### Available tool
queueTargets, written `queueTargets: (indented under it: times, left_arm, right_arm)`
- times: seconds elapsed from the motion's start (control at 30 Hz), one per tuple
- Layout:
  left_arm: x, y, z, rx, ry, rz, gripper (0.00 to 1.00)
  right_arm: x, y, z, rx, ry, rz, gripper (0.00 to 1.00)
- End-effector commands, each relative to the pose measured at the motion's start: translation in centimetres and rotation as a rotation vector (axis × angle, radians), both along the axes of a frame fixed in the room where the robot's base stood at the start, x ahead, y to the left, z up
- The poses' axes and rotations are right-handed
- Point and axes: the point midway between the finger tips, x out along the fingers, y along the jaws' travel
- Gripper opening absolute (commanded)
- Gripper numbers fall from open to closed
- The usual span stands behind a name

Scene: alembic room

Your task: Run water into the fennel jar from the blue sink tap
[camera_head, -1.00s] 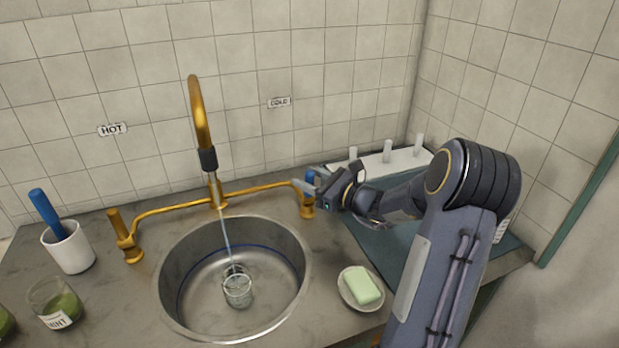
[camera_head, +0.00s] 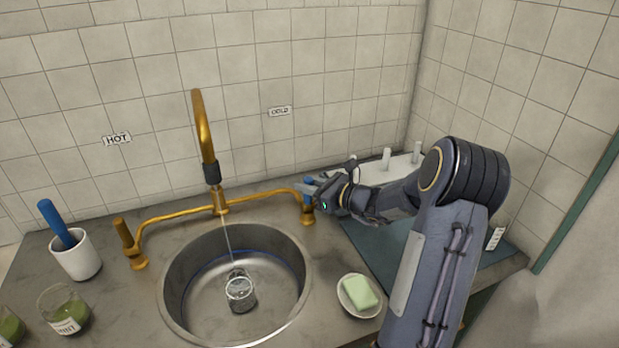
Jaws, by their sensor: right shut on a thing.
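A clear glass jar (camera_head: 240,291) stands in the round steel sink (camera_head: 186,318), its label not readable from here. A thin stream of water (camera_head: 229,242) falls from the brass spout (camera_head: 203,132) into or onto the jar's mouth. The blue tap handle (camera_head: 308,182) is on the right brass valve, under the COLD sign. My right gripper (camera_head: 311,191) is shut on this blue tap handle, partly covering it. My left gripper is out of view.
The left brass tap (camera_head: 124,234) stands under the HOT sign (camera_head: 117,139). A white cup (camera_head: 78,258) with a blue-handled tool and green-filled jars, one labelled MINT (camera_head: 66,313), stand at left. A soap dish (camera_head: 346,301) with green soap sits right of the sink.

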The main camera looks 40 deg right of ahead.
Motion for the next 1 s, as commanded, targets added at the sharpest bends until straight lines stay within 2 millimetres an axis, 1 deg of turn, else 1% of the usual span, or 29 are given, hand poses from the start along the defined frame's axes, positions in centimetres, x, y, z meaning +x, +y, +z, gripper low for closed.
queueTargets:
  times: [0.03,0.1,0.3,0.47,0.5,0.63,0.9,1.0]
  left_arm:
    - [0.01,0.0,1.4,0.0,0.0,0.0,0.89]
    - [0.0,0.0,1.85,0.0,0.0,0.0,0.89]
    - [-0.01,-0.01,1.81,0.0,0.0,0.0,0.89]
    - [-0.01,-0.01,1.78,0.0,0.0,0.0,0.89]
    - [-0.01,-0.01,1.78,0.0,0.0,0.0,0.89]
    - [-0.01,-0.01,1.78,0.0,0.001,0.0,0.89]
    - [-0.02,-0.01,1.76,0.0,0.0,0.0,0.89]
    - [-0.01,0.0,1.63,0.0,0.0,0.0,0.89]
  right_arm:
    - [0.22,-0.07,0.71,0.006,0.026,0.001,0.0]
    - [0.4,-0.11,0.47,0.015,0.053,0.001,0.0]
    - [0.55,-0.22,-0.01,0.024,0.074,-0.002,0.0]
    - [0.56,-0.22,0.01,0.023,0.072,-0.002,0.0]
    - [0.55,-0.24,0.01,0.023,0.072,-0.002,0.25]
    - [0.55,-0.23,0.02,0.023,0.072,-0.002,0.42]
    - [0.49,-0.22,0.01,0.023,0.072,-0.001,0.43]
    - [-0.07,-0.43,0.07,0.022,0.073,-0.003,0.43]
